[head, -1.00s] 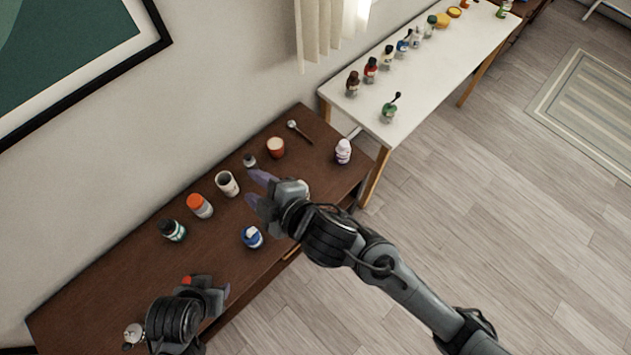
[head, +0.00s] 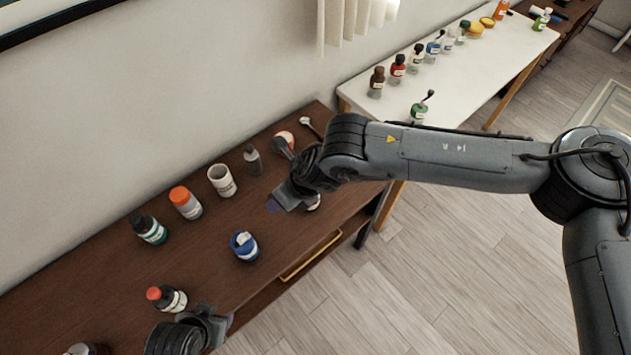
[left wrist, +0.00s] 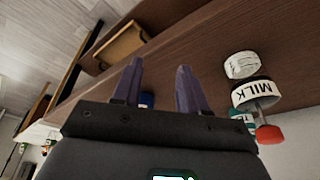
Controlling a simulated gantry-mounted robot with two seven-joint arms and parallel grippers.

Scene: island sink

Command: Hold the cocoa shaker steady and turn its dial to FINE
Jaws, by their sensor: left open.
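I cannot tell for sure which item is the cocoa shaker; no cocoa label or FINE mark is readable. A blue container (head: 244,246) with a blue and white top stands near the table's front edge. A small grey-topped container (head: 252,160) stands upright farther back. My right gripper (head: 276,176) is in front of the grey-topped container, its fingers apart with nothing seen between them. My left gripper (head: 208,314) is low at the front edge, beside a red-capped bottle. In the left wrist view its purple fingers (left wrist: 157,82) are open and empty, with a bit of blue behind them.
The red-capped bottle (head: 172,299) reads MILK in the left wrist view (left wrist: 252,93). An orange-lidded jar (head: 186,202), a white cup (head: 221,181) and a dark-capped bottle (head: 149,229) line the brown table (head: 75,282). A white table (head: 460,85) holds several small bottles.

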